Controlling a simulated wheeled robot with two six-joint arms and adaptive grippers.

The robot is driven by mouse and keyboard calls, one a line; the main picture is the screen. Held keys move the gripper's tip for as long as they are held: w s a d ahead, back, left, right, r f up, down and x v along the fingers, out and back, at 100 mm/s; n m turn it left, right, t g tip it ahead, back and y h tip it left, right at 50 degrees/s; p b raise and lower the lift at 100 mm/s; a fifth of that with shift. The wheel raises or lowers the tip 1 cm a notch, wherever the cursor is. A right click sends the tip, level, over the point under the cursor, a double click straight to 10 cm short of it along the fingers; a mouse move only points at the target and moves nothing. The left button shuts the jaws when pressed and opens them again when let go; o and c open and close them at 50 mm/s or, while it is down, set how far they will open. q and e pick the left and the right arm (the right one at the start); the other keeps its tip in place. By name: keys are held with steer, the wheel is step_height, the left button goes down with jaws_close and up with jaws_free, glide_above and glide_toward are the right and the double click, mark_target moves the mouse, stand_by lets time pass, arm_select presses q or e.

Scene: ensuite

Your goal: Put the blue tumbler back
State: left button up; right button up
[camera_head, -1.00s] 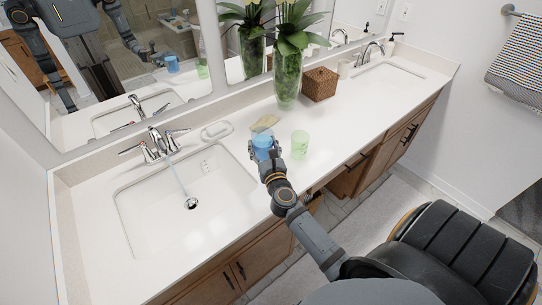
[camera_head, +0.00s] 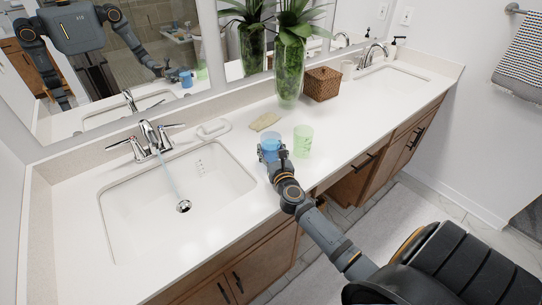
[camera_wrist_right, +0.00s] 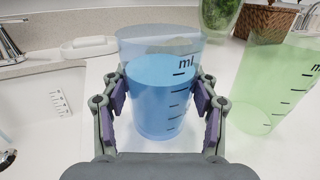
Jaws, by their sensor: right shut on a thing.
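The blue tumbler (camera_head: 270,145) is on the right of the left sink, over the counter. My right gripper (camera_head: 272,157) is shut on it, with a finger on each side. In the right wrist view the tumbler (camera_wrist_right: 160,98) is upright between the pads of my right gripper (camera_wrist_right: 160,108). It has "ml" marks and a deeper blue lower part that looks like liquid. I cannot tell whether its base touches the counter. My left gripper is not directly in view.
A green tumbler (camera_head: 303,141) stands close to the right. A yellowish sponge (camera_head: 265,121) and soap dish (camera_head: 214,129) lie behind. A stream runs from the faucet (camera_head: 149,137) into the left sink (camera_head: 184,185). A plant vase (camera_head: 290,75) and woven box (camera_head: 322,84) stand farther back.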

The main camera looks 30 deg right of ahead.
steer(key=shift+r, duration=0.15)
steer(key=shift+f, duration=0.2)
steer(key=o, duration=1.2)
steer(key=shift+o, duration=0.3)
steer(key=shift+r, duration=0.1)
steer(key=shift+s+r, duration=0.1)
steer(key=shift+s, duration=0.05)
steer(key=b+v, duration=0.1)
steer(key=v, duration=1)
steer(key=shift+s+a+b, duration=0.15)
steer(key=shift+s+b, duration=0.05)
steer(key=shift+b, duration=0.1)
steer(key=shift+s, duration=0.2)
